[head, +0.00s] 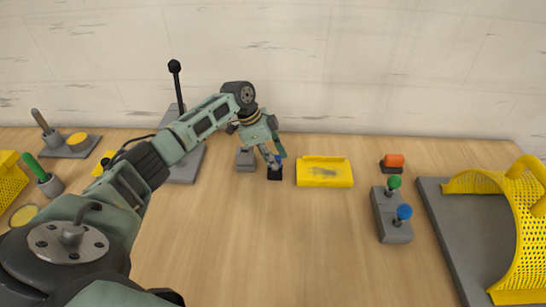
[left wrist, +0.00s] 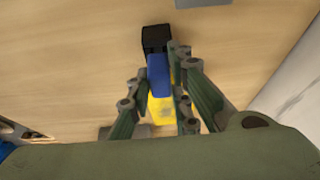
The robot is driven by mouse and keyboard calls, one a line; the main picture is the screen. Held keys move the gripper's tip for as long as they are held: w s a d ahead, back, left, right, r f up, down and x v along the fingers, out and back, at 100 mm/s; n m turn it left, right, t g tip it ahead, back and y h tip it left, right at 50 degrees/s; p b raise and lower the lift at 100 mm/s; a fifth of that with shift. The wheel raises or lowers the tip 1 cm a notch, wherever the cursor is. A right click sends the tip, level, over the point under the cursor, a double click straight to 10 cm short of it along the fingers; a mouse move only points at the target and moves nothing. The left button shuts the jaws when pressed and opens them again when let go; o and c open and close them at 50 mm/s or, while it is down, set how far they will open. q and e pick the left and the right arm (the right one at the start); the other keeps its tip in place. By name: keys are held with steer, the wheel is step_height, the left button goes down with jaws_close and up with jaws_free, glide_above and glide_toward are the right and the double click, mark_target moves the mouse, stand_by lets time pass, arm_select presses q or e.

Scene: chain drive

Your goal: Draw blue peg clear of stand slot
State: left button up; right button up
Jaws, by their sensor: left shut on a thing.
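The blue peg (left wrist: 158,76) is between the fingers of my left gripper (left wrist: 160,84), which is shut on it. In the head view the left gripper (head: 271,160) points down, and a small bit of blue peg (head: 278,159) shows at its fingertips. The black stand (head: 275,173) is on the table right under the fingertips. In the left wrist view the black stand (left wrist: 155,38) lies just beyond the peg's end. Whether the peg's lower end is still inside the slot is hidden. My right gripper is not in view.
A yellow tray (head: 325,183) lies just right of the stand, and a grey block (head: 245,162) stands close on its left. A grey holder (head: 391,225) with green and blue knobs is further right. The front middle of the table is clear.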

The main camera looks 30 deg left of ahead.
arm_select(q)
jaws_close()
steer(key=shift+r, duration=0.1)
steer(key=shift+r+p, duration=1.35)
steer(key=shift+r, duration=0.05)
steer(key=shift+r+p, duration=1.95)
steer(key=shift+r, duration=0.15)
steer(key=shift+r+p, duration=0.9)
steer(key=shift+r, duration=0.1)
